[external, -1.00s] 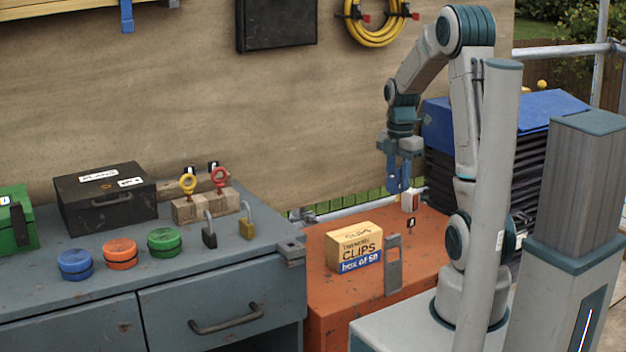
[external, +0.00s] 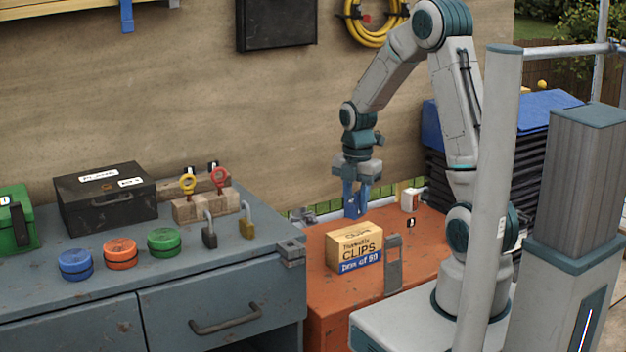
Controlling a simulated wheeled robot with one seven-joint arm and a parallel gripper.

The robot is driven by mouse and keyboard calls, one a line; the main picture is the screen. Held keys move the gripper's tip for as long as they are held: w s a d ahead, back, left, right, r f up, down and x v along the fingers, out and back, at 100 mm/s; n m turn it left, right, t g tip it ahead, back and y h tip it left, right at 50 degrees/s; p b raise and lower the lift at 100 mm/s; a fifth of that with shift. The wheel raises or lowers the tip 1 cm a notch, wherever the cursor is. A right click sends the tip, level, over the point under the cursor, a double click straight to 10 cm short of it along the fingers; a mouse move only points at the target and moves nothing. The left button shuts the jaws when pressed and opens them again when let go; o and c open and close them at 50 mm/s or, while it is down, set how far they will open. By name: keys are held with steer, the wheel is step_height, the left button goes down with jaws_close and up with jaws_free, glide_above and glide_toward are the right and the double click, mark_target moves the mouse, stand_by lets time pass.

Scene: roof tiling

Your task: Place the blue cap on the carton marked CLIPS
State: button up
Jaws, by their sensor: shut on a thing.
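The carton marked CLIPS (external: 354,247), tan with a blue band, stands upright on the orange cabinet top. Its top face looks bare. My gripper (external: 356,206) points down above and behind the carton in the picture, apart from it. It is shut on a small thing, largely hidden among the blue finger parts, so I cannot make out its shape. A round blue capped piece (external: 75,264) sits at the left on the grey bench; I cannot tell whether it is the blue cap meant.
Orange (external: 120,253) and green (external: 164,242) round pieces, padlocks (external: 247,222) and a black box (external: 105,196) stand on the grey bench. A grey upright bracket (external: 393,264) is right of the carton. A small white box (external: 411,199) stands behind.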

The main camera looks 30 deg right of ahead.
mark_target(355, 215)
steer(key=shift+f, duration=2.05)
steer(key=shift+f, duration=0.1)
steer(key=o, duration=0.9)
steer(key=shift+b, duration=0.3)
steer(key=shift+o, duration=0.2)
